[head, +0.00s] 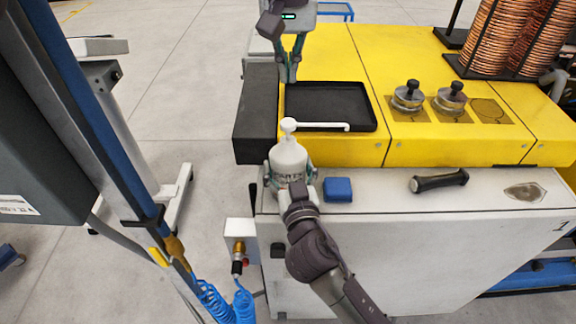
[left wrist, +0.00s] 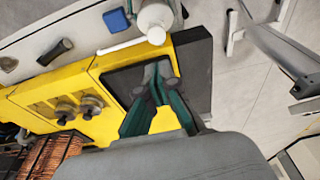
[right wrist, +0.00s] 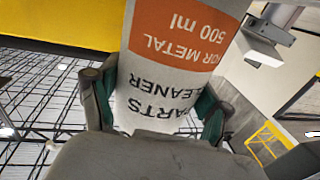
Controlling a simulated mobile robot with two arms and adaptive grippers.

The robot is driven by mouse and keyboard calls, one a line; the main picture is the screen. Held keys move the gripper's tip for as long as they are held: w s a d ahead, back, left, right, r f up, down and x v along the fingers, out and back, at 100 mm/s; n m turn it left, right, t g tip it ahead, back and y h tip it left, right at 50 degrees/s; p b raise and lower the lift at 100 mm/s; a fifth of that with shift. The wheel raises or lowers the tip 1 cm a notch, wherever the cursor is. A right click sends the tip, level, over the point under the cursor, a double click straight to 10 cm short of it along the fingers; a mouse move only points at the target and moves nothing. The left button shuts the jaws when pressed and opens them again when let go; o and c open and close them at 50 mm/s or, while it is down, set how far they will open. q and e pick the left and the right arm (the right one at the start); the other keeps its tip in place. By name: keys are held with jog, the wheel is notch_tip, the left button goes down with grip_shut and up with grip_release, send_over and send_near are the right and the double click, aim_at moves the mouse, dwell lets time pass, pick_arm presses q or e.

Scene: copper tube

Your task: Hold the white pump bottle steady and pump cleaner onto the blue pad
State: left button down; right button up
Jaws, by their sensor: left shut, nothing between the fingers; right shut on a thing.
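The white pump bottle (head: 289,160) stands upright at the left end of the white ledge, its long nozzle pointing right over the yellow top's front. My right gripper (head: 290,178) is shut around its body; the right wrist view shows the fingers on both sides of the bottle (right wrist: 165,75) and its "parts cleaner" label. The blue pad (head: 338,189) lies on the ledge just right of the bottle, apart from it. My left gripper (head: 288,79) is shut and empty above the back left of the black tray, behind the pump head (left wrist: 156,32).
The black tray (head: 365,88) is set on the yellow machine top (head: 425,60). Two metal knobs (head: 407,96) (head: 450,98) stand to its right. A black handle (head: 438,181) lies on the ledge further right. Copper coils (head: 500,40) stand at the back right.

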aim_at(289, 123)
pick_arm(q)
jog(key=shift+f, duration=3.25)
jog(key=shift+f, duration=0.1)
jog(key=shift+f, duration=1.05)
jog(key=shift+s+f, duration=0.2)
jog(key=shift+f, duration=0.45)
pick_arm(e)
jog(key=shift+s+r, duration=0.1)
jog(key=shift+s, duration=0.05)
pick_arm(q)
jog(key=shift+d+r, duration=0.2)
jog(key=shift+r, duration=1.65)
pick_arm(e)
jog(key=shift+d+r, duration=0.15)
jog(key=shift+d, duration=0.05)
